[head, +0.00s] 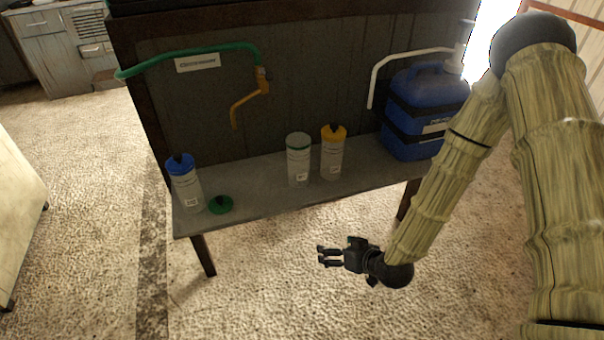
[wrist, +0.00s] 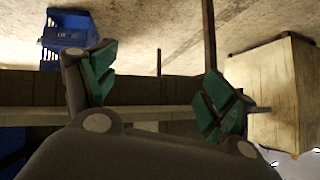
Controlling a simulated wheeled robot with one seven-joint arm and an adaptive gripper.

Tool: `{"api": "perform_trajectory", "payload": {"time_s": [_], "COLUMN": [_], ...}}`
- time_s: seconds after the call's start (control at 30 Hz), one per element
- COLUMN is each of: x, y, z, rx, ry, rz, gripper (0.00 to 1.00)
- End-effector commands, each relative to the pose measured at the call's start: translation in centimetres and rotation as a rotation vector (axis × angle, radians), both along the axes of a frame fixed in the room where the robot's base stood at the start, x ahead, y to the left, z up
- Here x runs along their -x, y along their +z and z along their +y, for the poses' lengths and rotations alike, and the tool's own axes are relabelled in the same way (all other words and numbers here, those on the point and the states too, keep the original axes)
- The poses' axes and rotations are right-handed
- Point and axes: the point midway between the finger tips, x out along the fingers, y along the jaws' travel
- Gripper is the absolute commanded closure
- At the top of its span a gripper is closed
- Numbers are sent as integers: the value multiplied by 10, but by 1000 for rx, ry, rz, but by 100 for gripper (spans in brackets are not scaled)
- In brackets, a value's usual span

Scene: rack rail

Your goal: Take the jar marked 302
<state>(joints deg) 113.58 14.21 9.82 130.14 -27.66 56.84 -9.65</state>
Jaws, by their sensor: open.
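Three jars stand upright on a grey shelf (head: 265,189) in the head view. One has a blue lid (head: 184,184) at the left end, one is open with a green rim (head: 298,160) in the middle, and one has an orange lid (head: 333,152) to its right. Each has a small label low on its side, too small to read, so I cannot tell which is 302. My gripper (head: 321,256) is open and empty, in front of and below the shelf, apart from the jars. In the wrist view its fingers (wrist: 155,90) are spread with nothing between them.
A loose green lid (head: 221,204) lies on the shelf beside the blue-lidded jar. A blue canister (head: 413,112) stands at the right end. A green hose (head: 190,57) with an orange-brown spout (head: 250,98) hangs above the shelf. The floor in front is clear.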

Motion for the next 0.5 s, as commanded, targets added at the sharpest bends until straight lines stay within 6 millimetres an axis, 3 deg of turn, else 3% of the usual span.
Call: {"api": "perform_trajectory", "payload": {"time_s": [0.03,0.1,0.2,0.33,0.5], "x": [-35,-72,-108,-131,-145], "y": [21,61,114,162,186], "z": [9,21,31,36,44], "rx": [-41,-87,-135,-173,-186], "ry": [25,68,114,151,169], "rz": [-121,-279,-465,-623,-695], "gripper": [16,16,16,16,16]}}
